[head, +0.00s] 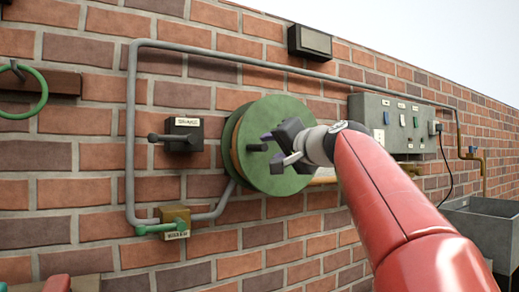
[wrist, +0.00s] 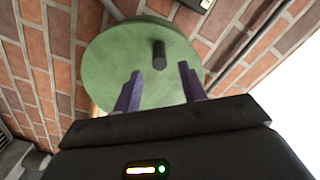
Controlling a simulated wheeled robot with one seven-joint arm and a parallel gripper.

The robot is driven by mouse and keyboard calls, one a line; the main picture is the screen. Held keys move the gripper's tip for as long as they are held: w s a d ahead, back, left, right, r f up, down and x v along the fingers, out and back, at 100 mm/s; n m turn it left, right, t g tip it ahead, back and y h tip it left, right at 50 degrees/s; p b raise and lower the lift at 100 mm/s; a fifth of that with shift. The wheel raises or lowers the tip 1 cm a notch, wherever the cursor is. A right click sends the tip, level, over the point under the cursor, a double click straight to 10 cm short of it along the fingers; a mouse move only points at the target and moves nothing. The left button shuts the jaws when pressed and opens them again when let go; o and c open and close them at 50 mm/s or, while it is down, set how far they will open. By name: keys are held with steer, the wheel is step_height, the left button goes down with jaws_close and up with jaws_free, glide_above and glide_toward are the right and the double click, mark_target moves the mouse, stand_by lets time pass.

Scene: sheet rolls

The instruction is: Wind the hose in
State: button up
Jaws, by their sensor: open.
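A green hose reel (head: 292,185) is mounted on the brick wall, its round face toward me. A tan band, perhaps the hose, shows at its left rim, and a tan length (head: 325,180) runs out behind it to the right. A dark peg handle (wrist: 159,55) stands out from the reel's face; it also shows in the head view (head: 256,147). My gripper (wrist: 160,70) is open in front of the reel, its purple fingertips to either side of the peg in the wrist picture. I cannot tell whether they touch it. In the head view, my gripper (head: 277,148) covers part of the reel.
A black lever box (head: 183,134), its label seemingly "BRAKE", is left of the reel. A brass valve with a green handle (head: 155,229) sits on the grey pipe below. A grey switch panel (head: 385,105) and a sink (head: 485,222) are right. A green ring (head: 40,95) hangs far left.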

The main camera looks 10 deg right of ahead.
mark_target(260, 148)
steer(key=p+x, duration=0.1)
steer(key=x, duration=0.6)
steer(key=shift+f+p, duration=0.1)
steer(key=shift+p, duration=0.2)
steer(key=shift+c, duration=0.3)
jaws_close()
